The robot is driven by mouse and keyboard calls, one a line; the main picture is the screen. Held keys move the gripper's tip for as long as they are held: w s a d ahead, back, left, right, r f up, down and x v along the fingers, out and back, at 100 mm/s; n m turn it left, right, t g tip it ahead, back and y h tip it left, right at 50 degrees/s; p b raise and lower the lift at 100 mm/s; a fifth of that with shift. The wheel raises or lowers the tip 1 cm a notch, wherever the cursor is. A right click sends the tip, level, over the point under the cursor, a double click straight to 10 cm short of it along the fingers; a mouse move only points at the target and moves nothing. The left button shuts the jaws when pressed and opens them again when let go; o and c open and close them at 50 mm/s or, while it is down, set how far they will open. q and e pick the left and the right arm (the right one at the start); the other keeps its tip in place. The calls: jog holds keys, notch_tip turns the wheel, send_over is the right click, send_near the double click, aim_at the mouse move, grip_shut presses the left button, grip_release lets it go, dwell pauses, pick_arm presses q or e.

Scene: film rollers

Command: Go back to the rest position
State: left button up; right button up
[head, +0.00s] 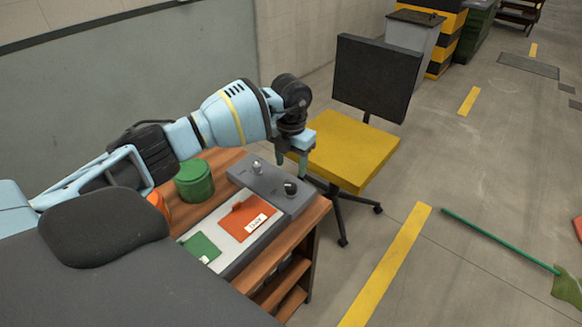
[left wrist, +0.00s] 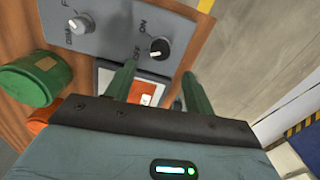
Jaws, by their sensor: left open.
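My left gripper (head: 293,158) is above the far right part of the wooden table (head: 305,226), over the grey control panel (head: 266,181). In the left wrist view its two green fingers (left wrist: 157,90) are apart with nothing held between them. The panel has two knobs: a black knob (head: 291,187) near the gripper and a grey knob (head: 256,167) to its left. In the left wrist view the black knob (left wrist: 159,49) lies beyond the fingertips, beside an ON label, and the fingers do not appear to touch it. My right gripper is not in view.
A green round container (head: 194,181) and a partly hidden orange one (head: 158,203) stand left of the panel. Green (head: 201,249) and orange (head: 244,217) pieces lie on the light tray. A yellow chair (head: 345,150) stands close behind the table. Floor on the right is mostly clear, with a green broom (head: 500,242).

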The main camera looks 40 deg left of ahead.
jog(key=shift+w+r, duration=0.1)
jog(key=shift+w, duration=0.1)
